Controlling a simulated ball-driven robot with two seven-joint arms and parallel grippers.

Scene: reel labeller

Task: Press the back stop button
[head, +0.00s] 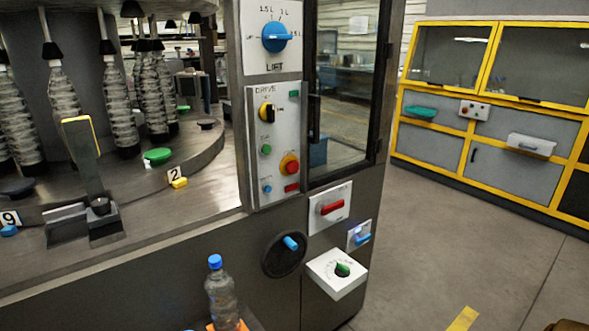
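A small light box (474,110) with red buttons is on the yellow-framed grey cabinet at the back right. No readable label marks either as the back stop. Neither of my grippers is in view.
The machine (190,255) fills the left, with a carousel of bottles. A blue LIFT dial (276,37), red handle (332,207), black handwheel (284,254) and green knob (342,269) are on its front. A bottle (221,295) stands low in front. Open floor (430,240) lies to the right.

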